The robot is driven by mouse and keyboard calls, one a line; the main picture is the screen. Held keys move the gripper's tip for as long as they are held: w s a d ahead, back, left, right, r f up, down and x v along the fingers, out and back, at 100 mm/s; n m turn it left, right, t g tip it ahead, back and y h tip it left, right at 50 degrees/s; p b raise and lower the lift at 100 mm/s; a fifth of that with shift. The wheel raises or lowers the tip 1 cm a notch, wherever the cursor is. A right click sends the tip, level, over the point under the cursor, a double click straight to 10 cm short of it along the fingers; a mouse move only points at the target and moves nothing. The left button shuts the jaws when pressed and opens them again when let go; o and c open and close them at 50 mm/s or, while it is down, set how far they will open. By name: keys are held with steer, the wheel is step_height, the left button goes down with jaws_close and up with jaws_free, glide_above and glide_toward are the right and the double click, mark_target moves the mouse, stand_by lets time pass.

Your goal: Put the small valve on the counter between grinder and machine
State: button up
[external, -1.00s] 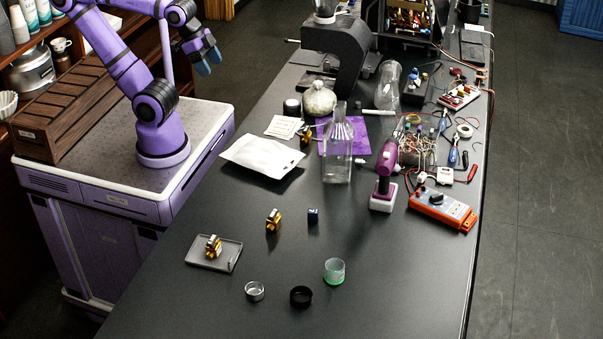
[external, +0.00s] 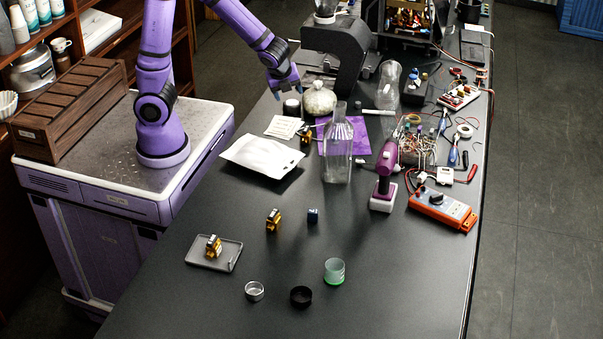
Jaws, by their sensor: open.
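Three small brass-and-black parts look like valves: one at the purple cloth's left edge (external: 306,135), one on the bare counter (external: 273,220), and one (external: 213,247) in a grey tray. I cannot tell which is the small valve. A dark grey grinder-like appliance (external: 345,45) stands at the back of the counter (external: 400,290). Behind it to the right is an open machine (external: 408,20) with brass parts inside. My gripper (external: 286,88) is open and empty, above the counter's left edge, left of the grinder-like appliance and beyond the valve by the cloth.
A round pale jar (external: 319,99) and a dark-sided cup (external: 292,106) stand near my gripper. A clear bottle (external: 338,150), purple drill (external: 385,175), wires (external: 412,140) and orange meter (external: 442,208) crowd the middle and right. The front right counter is clear.

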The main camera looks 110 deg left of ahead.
mark_target(306, 129)
steer(key=w+a+f+m, duration=0.1)
steer(key=a+f+m, duration=0.1)
steer(key=f, duration=0.3)
steer(key=w+a+f+m, duration=0.1)
steer(key=a+f+m, duration=0.1)
steer(key=f, duration=0.4)
steer(key=w+a+f+m+g, duration=0.1)
steer(key=a+f, duration=0.2)
steer(key=f, duration=0.2)
steer(key=shift+w+a+f+m, duration=0.3)
steer(key=shift+w+f+m, duration=0.05)
steer(key=shift+m, duration=0.05)
steer(key=shift+s+x, duration=0.1)
steer(key=shift+x, duration=1.3)
steer(key=shift+s+x, duration=0.15)
steer(key=shift+x, duration=1.2)
steer(key=c, duration=1.2)
steer(key=shift+o, duration=0.2)
